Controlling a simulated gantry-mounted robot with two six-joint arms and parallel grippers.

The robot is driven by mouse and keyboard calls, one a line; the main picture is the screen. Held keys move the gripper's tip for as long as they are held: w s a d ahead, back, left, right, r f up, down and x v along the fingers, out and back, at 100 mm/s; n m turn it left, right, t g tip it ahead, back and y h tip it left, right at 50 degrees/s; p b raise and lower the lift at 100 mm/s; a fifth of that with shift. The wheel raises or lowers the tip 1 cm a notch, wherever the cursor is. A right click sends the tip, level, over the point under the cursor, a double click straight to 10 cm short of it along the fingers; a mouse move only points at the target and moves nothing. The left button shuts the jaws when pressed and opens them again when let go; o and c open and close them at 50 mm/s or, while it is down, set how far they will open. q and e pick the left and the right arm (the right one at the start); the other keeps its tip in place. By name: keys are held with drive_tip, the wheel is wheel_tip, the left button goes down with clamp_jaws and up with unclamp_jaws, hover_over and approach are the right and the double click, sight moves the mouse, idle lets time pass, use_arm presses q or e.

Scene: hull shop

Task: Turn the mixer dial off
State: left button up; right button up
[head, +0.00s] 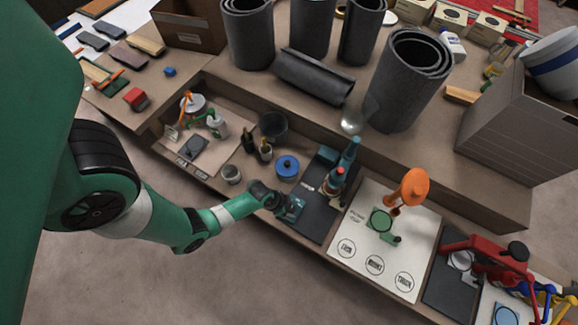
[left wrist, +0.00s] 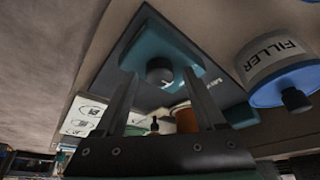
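The mixer (head: 347,156) is teal and stands on a dark mat in the tray section at the middle of the bench, with a red-brown pot at it. In the left wrist view its teal front housing (left wrist: 150,45) carries a round black dial (left wrist: 160,71). My left gripper (head: 284,203) is at the front of the mixer, and in the wrist view its two fingers (left wrist: 160,84) stand apart on either side of the dial, with gaps beside it. Contact cannot be told. The gripper hides the dial in the head view. My right gripper is not in view.
A filler can (head: 287,166) with a blue lid stands just left of the mixer; it also shows close by in the wrist view (left wrist: 274,72). A small metal cup (head: 231,174) is near my left forearm. A white board (head: 372,240) with an orange lamp-like object lies to the right.

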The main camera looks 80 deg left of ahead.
use_arm(q)
clamp_jaws()
drive_tip(key=shift+n, duration=0.4)
drive_tip(key=shift+d+r+n+y+p, duration=0.1)
drive_tip(key=shift+n+y+p, duration=0.3)
drive_tip(key=shift+n+p, duration=0.15)
drive_tip(key=shift+d+n+g+y, duration=0.1)
drive_tip(key=shift+n+g+y, duration=0.25)
drive_tip(key=shift+n, duration=0.9)
drive_tip(key=shift+w+n+y, duration=0.1)
drive_tip(key=shift+n+y, duration=0.45)
drive_tip(key=shift+n, duration=0.65)
drive_tip(key=shift+d+n+g+y+b, duration=0.1)
drive_tip(key=shift+n+g+y+b, duration=0.45)
drive_tip(key=shift+n, duration=1.05)
